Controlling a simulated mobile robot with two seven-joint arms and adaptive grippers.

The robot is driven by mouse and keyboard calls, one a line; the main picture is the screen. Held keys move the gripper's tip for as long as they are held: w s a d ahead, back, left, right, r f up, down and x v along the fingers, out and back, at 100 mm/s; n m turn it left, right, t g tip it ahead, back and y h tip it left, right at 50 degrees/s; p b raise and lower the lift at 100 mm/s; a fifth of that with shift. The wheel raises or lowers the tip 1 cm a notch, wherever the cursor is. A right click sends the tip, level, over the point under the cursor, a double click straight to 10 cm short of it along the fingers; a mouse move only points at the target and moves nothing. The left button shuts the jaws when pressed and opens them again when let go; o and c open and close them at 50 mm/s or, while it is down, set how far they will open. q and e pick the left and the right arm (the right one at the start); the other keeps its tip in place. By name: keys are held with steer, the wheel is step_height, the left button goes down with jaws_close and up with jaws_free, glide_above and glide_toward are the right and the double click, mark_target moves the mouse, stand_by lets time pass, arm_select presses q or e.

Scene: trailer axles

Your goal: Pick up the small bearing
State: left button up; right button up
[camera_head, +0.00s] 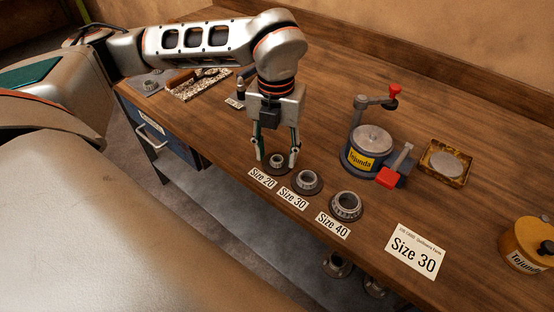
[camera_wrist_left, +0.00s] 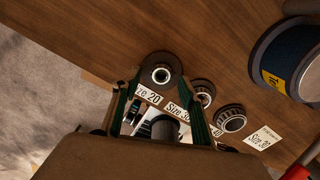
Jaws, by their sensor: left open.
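The small bearing (camera_head: 277,160), a dark metal ring on a round base, sits on the wooden bench behind the "Size 20" label (camera_head: 262,179). My left gripper (camera_head: 277,156) points down over it, open, with one finger on each side of the bearing. In the left wrist view the bearing (camera_wrist_left: 161,74) lies just beyond and between the fingertips (camera_wrist_left: 161,82). I cannot tell whether the fingers touch it. My right gripper is in neither view.
The Size 30 bearing (camera_head: 308,182) and Size 40 bearing (camera_head: 346,206) stand close to the right. A blue Tejunda grease device (camera_head: 368,150), a shallow tray (camera_head: 446,164) and an orange tin (camera_head: 525,245) stand farther right. The bench's front edge is close.

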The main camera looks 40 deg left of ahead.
arm_select(q)
steer(key=shift+f, duration=0.45)
jaws_close()
steer(key=shift+r, duration=0.15)
